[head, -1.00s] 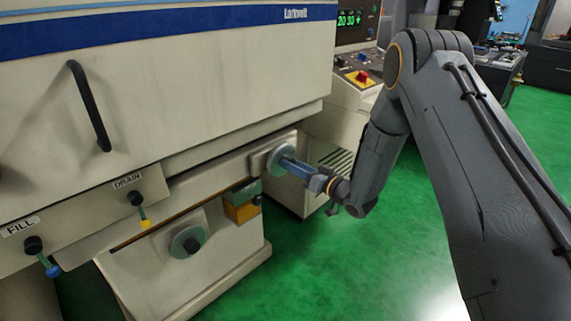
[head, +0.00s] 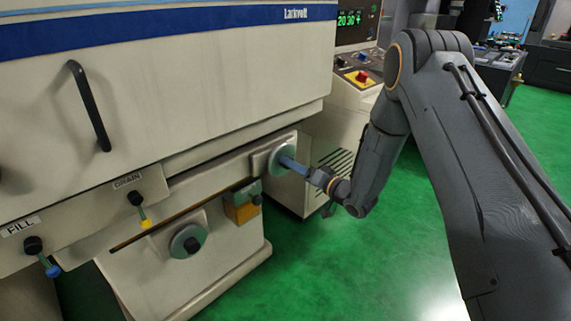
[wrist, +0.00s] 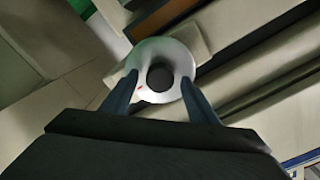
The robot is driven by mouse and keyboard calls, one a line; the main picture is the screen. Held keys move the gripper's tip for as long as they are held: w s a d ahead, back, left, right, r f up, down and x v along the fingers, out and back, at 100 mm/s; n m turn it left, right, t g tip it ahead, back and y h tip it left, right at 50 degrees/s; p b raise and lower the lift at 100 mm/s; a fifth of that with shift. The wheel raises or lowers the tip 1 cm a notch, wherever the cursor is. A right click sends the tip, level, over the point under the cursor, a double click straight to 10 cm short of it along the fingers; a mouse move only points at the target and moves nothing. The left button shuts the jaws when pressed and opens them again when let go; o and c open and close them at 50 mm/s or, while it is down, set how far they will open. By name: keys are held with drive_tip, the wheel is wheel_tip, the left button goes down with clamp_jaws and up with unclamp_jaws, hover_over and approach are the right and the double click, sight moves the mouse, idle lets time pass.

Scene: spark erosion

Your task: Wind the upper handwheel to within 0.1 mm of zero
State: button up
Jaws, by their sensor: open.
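The upper handwheel (head: 271,160) is a grey disc on the machine's front, just under the white cabinet at its right end. My gripper (head: 284,161) points at it from the right. In the wrist view the handwheel (wrist: 178,54) shows as a pale disc with a dark round knob (wrist: 159,76) and a small red mark on its face. The blue fingers of my gripper (wrist: 160,92) are open, one on each side of the knob. I cannot tell whether they touch the wheel. A green readout (head: 350,18) on the control panel shows digits too small to read surely.
A lower handwheel (head: 184,242) with a dark knob sits below left. An orange and grey block (head: 243,203) is mounted beneath the upper wheel. FILL (head: 33,244) and DRAIN (head: 136,198) valve levers are at left. Green floor (head: 345,265) is clear at right.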

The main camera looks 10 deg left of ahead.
drive_tip(key=p+v, duration=0.2)
drive_tip(key=v, duration=0.6)
idle(0.5)
drive_tip(key=s+d+r+m+g+h, duration=0.1)
drive_tip(key=s+d+r+h, duration=0.1)
drive_tip(key=d+h, duration=0.45)
drive_tip(key=s+d+r+g+h, duration=0.1)
drive_tip(key=s+d+r+h, duration=0.1)
drive_tip(key=d+h, duration=0.45)
drive_tip(key=s+d+r+g, duration=0.1)
drive_tip(key=s+d+g, duration=0.1)
drive_tip(key=s, duration=0.7)
drive_tip(key=s+d+r+g, duration=0.1)
drive_tip(key=s+d+g, duration=0.1)
drive_tip(key=s, duration=0.8)
drive_tip(key=s+d+r+m+g+h, duration=0.1)
drive_tip(key=s+g, duration=0.3)
drive_tip(key=s, duration=0.6)
drive_tip(key=shift+d+r, duration=0.5)
drive_tip(key=shift+d, duration=0.4)
drive_tip(key=shift+w, duration=0.1)
